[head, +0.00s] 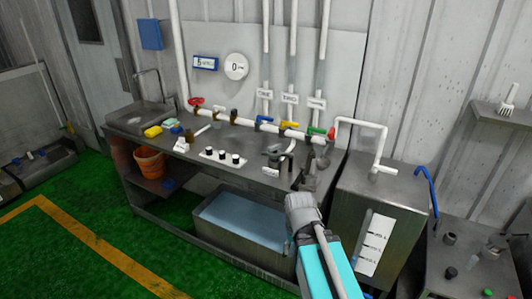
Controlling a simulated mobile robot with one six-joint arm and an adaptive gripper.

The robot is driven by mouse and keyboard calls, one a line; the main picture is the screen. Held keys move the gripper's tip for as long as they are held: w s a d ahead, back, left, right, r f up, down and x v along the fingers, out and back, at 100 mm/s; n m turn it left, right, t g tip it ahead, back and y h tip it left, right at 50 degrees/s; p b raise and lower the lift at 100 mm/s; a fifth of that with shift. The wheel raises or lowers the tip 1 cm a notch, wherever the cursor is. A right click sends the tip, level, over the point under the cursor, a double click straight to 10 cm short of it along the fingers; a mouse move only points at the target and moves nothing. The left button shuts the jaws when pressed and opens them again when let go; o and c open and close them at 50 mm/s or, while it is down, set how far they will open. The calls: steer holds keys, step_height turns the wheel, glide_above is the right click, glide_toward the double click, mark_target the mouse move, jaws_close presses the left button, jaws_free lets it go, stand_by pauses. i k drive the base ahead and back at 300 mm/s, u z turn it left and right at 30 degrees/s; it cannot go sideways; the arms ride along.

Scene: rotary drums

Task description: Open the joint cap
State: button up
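My gripper (308,178) is dark and small in the head view, at the front right of the grey metal bench (190,148). My arm reaches up to it from the bottom of the picture. The fingers are too small and dark to show whether they are open or shut. I cannot tell for sure which part is the joint cap. A dark metal fitting (273,156) stands on the bench just left of my gripper. A white pipe (220,113) with red, blue, yellow and green valve handles runs along the back of the bench, behind my gripper.
Several dark-topped white pieces (222,156) stand on the bench to the left. A water-filled tank (240,215) sits below. A tall metal box (352,215) with a white bent pipe (383,145) stands right of my gripper. An orange bucket (149,164) is at left.

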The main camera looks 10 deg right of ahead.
mark_target(274, 156)
steer(key=u, duration=0.1)
steer(key=i, duration=1)
steer(key=z, duration=0.1)
